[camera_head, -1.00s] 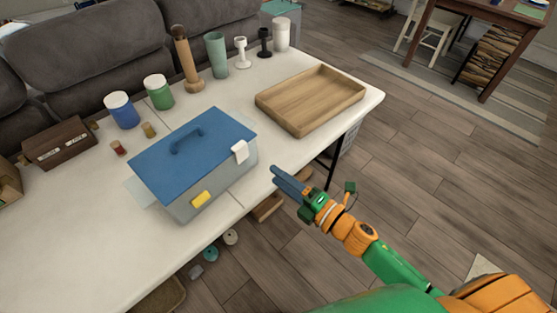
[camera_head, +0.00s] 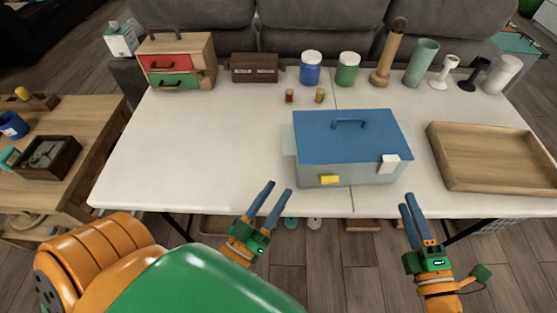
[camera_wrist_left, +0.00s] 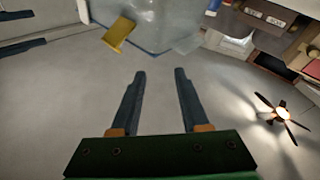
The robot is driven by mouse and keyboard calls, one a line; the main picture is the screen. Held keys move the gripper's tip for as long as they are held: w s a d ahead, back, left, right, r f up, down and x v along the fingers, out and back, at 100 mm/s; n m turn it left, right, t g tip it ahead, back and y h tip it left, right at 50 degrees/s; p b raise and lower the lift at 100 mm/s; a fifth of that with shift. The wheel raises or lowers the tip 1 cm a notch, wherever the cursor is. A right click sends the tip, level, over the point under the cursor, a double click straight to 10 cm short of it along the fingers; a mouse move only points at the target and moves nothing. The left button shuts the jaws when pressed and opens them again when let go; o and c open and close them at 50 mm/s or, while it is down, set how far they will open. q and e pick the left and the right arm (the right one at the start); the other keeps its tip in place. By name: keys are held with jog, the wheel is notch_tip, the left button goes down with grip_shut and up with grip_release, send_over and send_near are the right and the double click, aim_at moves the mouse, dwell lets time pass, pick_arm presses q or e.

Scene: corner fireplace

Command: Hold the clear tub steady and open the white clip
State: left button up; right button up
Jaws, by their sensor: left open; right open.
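The clear tub (camera_head: 363,174) stands on the white table near its front edge, with its blue lid (camera_head: 345,138) on top. The white clip (camera_head: 390,163) is on the tub's front at the right. The yellow clip (camera_head: 329,179) is on the front at the left and also shows in the left wrist view (camera_wrist_left: 118,33). My left gripper (camera_head: 277,190) is open and empty, in front of the tub and to its left, apart from it. My right gripper (camera_head: 408,201) is open and empty, in front of the white clip and slightly right, apart from it.
A wooden tray (camera_head: 490,181) lies right of the tub. Two small jars (camera_head: 320,95) (camera_head: 289,96) stand behind it. Jars, a wooden grinder (camera_head: 390,55), cups and a small drawer chest (camera_head: 177,65) line the back. The table's left part is clear.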

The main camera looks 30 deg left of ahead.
pick_arm(q)
jog(key=w+a+n+g+y, duration=0.2)
jog(key=w+a+n+y, duration=0.25)
jog(key=n, duration=0.75)
jog(key=n+g, duration=0.1)
jog(key=n, duration=0.5)
send_near(292, 125)
jog(key=shift+y, duration=0.45)
jog(key=x, duration=0.5)
jog(key=shift+d+f, duration=0.2)
jog(key=shift+f, duration=0.05)
grip_shut()
